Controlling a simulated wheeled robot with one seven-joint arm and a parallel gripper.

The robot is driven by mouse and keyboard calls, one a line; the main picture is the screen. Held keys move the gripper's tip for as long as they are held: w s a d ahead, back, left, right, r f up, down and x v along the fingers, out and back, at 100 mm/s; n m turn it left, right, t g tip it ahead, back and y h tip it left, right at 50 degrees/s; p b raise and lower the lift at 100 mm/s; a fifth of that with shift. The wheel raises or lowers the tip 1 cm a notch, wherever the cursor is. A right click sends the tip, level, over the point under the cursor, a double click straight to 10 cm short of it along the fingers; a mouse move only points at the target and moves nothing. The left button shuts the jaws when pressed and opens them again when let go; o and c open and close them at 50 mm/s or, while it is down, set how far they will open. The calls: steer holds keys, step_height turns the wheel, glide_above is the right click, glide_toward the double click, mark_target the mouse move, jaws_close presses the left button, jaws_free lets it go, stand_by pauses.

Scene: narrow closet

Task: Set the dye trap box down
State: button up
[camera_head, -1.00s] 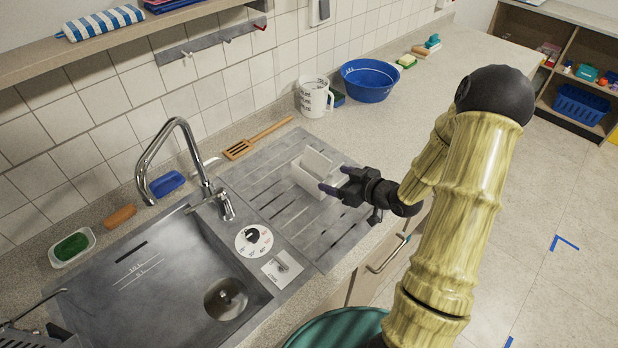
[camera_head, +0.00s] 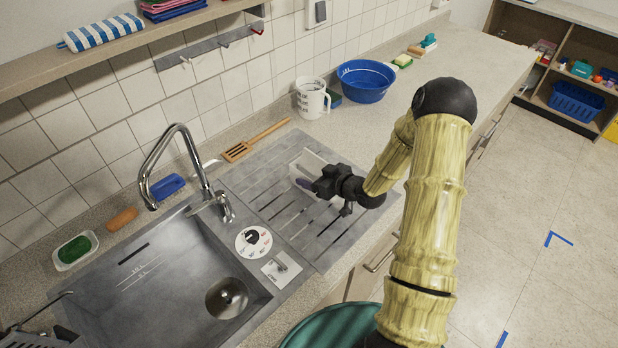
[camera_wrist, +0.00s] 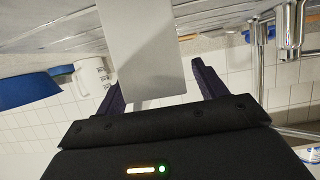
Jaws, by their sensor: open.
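The dye trap box (camera_head: 302,166), pale grey-white with a raised flat panel, sits on the ribbed drainboard (camera_head: 322,232) right of the sink. In the head view my gripper (camera_head: 308,186) is in front of it and hides its lower right part. In the wrist view a plain pale panel of the box (camera_wrist: 142,45) runs between the two dark fingers of my gripper (camera_wrist: 157,82). The fingers are open, one on each side of it, with gaps visible. Whether the box's underside lies fully flat is hidden.
A wooden slotted spatula (camera_head: 238,151) lies behind the drainboard. A white measuring jug (camera_head: 310,98) and a blue basin (camera_head: 366,80) stand farther back. The tap (camera_head: 180,150) rises left of the box, over the sink (camera_head: 150,275).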

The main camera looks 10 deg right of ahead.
steer(key=shift+w+a+f, duration=0.25)
steer(key=shift+w+a, duration=0.05)
steer(key=shift+w, duration=0.2)
steer(key=shift+c, duration=0.2)
steer(key=c, duration=1.1)
step_height(320, 180, up, 10)
steer(key=shift+r+b, duration=0.1)
steer(key=shift+b, duration=0.65)
